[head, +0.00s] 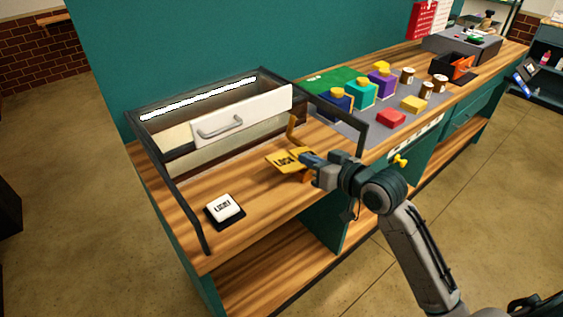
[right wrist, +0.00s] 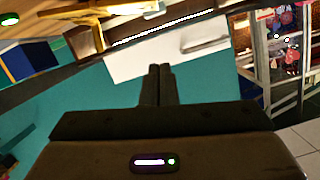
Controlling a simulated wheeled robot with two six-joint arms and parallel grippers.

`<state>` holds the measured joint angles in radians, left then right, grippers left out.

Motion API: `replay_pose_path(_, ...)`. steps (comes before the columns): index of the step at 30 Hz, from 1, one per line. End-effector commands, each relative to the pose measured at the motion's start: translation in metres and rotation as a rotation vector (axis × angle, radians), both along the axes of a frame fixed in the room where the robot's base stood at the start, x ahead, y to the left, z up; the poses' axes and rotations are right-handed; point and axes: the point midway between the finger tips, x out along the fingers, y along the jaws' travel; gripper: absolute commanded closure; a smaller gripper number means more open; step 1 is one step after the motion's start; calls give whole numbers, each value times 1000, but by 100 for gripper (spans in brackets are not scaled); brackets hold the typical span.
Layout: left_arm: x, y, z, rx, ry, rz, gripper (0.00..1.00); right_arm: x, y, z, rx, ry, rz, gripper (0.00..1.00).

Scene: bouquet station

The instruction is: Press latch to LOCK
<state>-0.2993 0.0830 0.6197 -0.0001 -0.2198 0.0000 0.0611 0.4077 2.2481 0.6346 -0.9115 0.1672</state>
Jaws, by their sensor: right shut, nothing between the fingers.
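The yellow latch (head: 281,161) with dark LOCK lettering lies on the wooden bench, in front of the framed drawer unit. A yellow upright piece (head: 292,131) stands just behind it. My right gripper (head: 303,156) is shut and empty, with its tips at the right part of the latch; contact cannot be told, and it covers part of the plate. In the right wrist view the shut fingers (right wrist: 160,71) point toward a white panel (right wrist: 160,48), and a yellow part (right wrist: 118,13) crosses the top. My left gripper is out of view.
The dark-framed unit holds a white drawer front (head: 243,117) with a grey handle. A white button on a black base (head: 225,207) sits at the front left. Coloured blocks and jars stand on a grey mat (head: 365,132) to the right. Bench around the button is clear.

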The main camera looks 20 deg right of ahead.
Motion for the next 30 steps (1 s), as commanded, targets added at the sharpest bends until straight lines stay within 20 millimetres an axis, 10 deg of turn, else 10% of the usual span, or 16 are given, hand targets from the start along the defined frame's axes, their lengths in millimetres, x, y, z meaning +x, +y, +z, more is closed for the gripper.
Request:
replay_pose_path(15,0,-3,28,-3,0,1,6,82,37,-18,6,3,1,100)
replay_pose_path(30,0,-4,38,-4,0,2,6,78,45,-61,1,0,0,100)
